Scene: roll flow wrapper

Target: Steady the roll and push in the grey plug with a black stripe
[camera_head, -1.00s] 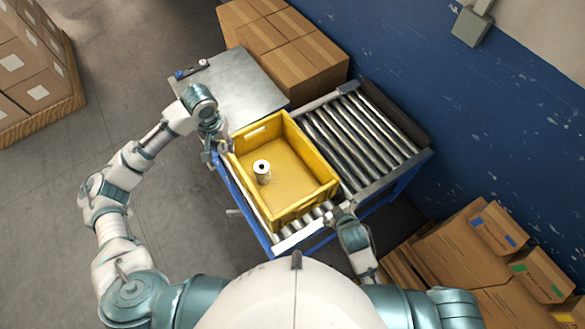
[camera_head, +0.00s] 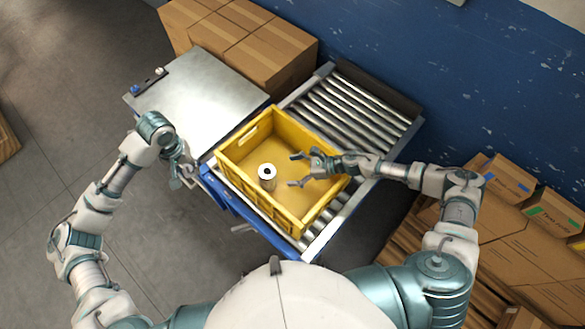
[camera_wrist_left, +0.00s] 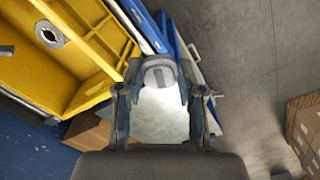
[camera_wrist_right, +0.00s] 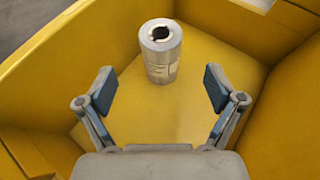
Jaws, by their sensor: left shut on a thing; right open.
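The roll (camera_head: 267,180) is a pale cylinder with a dark hole in its top, standing upright in the yellow crate (camera_head: 290,222). It also shows in the right wrist view (camera_wrist_right: 161,68) and the left wrist view (camera_wrist_left: 47,36). My right gripper (camera_head: 293,171) is open inside the crate, its spread fingers facing the roll, apart from it. My left gripper (camera_head: 183,178) is outside the crate's left side, shut on the grey plug (camera_wrist_left: 152,78). A dark stripe shows on the plug between the fingertips.
The crate sits on a roller conveyor (camera_head: 352,120), and its walls rise around the roll. A metal table (camera_head: 200,95) adjoins the crate at the upper left. Cardboard boxes (camera_head: 240,40) stand behind, and more boxes (camera_head: 530,250) stand at the right.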

